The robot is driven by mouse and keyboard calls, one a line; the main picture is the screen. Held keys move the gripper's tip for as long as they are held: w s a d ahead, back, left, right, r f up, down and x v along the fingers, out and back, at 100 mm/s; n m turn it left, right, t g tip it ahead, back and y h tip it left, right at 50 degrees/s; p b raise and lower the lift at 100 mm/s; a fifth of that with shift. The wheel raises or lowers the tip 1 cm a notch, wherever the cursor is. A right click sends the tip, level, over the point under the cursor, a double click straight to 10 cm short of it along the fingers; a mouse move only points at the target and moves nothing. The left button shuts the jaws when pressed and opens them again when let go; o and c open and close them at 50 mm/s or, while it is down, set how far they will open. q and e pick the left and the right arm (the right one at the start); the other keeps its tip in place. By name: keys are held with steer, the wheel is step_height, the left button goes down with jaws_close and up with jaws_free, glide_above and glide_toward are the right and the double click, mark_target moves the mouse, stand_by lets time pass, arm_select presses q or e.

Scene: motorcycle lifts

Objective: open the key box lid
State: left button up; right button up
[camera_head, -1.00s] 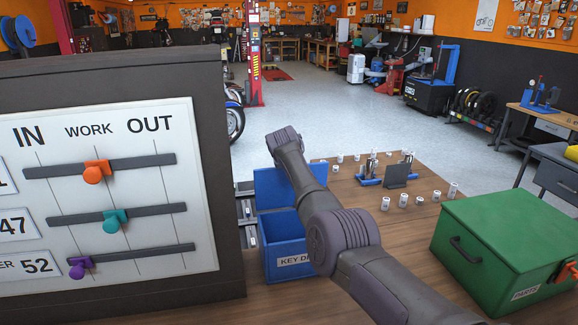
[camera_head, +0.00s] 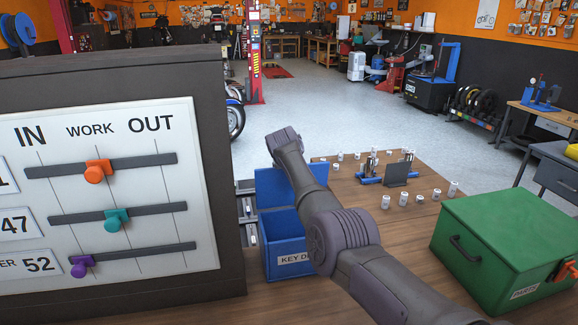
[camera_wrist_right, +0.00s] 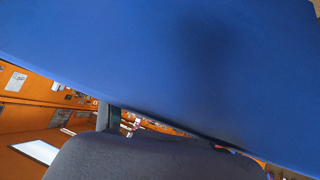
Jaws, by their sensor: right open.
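The blue key box (camera_head: 284,246) stands on the wooden bench, with a partly covered label starting "KEY" on its front. Its blue lid (camera_head: 270,188) stands raised at the back, and the box top is open. My right arm crosses in front of the box and lid and hides their right side. In the right wrist view a blue surface (camera_wrist_right: 190,65), likely the lid, fills most of the picture close up. A dark grey part of my right gripper (camera_wrist_right: 155,158) shows below it; no fingertips or grip are visible. My left gripper is out of view.
A panel board with coloured sliders (camera_head: 110,190) stands at the left. A green parts box (camera_head: 505,245) is at the right. Several small metallic cylinders (camera_head: 403,199) and a blue-based fixture (camera_head: 370,178) stand behind my arm on the bench (camera_head: 350,205).

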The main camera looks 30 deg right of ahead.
steer(key=a+r+p, duration=0.2)
steer(key=r, duration=0.5)
steer(key=s+a+r+p, duration=0.1)
steer(key=a+r+p, duration=0.1)
steer(key=r, duration=0.6)
steer(key=shift+p, duration=0.45)
stand_by(0.5)
stand_by(0.4)
steer(key=v, duration=1.2)
steer(key=shift+f, duration=0.25)
